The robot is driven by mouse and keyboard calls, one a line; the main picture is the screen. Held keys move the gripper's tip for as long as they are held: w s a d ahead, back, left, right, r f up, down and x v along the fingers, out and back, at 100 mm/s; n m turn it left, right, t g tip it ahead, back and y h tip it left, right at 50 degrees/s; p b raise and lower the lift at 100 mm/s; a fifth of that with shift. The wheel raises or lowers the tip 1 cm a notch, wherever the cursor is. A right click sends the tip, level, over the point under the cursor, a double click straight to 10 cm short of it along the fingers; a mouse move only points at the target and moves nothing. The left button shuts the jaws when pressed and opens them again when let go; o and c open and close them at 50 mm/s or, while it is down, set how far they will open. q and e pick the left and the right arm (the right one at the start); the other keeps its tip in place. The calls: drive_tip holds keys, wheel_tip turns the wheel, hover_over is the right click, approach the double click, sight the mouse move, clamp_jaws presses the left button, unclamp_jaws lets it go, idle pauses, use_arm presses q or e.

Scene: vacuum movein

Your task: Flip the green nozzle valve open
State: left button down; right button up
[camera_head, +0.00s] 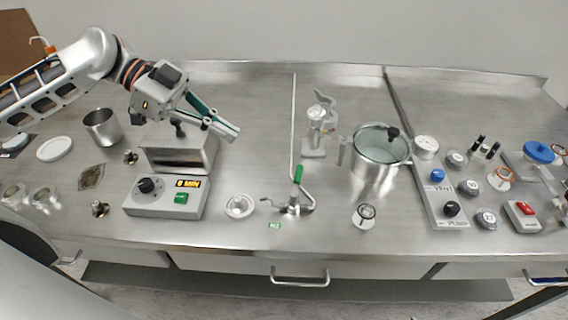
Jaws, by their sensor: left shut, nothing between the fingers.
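The green nozzle valve (298,174) is a small green lever on a metal fitting (292,207) at the middle front of the steel bench. The green handle points upward in the picture, and a thin pale tube rises behind it. My left gripper (233,133) comes in from the left and is shut with nothing in it. It is above the bench, up and to the left of the green handle, and apart from it. My right gripper is not in view.
A grey timer device (165,196) stands below my left gripper. A small white funnel-like part (239,206) lies left of the valve. A glass-lidded pot (377,172) and a pump-like stand (318,128) are to the right. A control panel (447,205) lies further right.

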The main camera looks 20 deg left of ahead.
use_arm(q)
approach(297, 182)
drive_tip(key=w+d+f, duration=0.1)
drive_tip(key=d, duration=0.1)
drive_tip(key=w+d+f, duration=0.1)
drive_tip(key=w+f, duration=0.1)
drive_tip(key=shift+w+d+f+b, duration=0.1)
drive_tip(key=shift+d+f+b, duration=0.2)
drive_tip(key=shift+d+b, duration=0.1)
drive_tip(key=shift+d+f, duration=0.3)
drive_tip(key=shift+d, duration=0.05)
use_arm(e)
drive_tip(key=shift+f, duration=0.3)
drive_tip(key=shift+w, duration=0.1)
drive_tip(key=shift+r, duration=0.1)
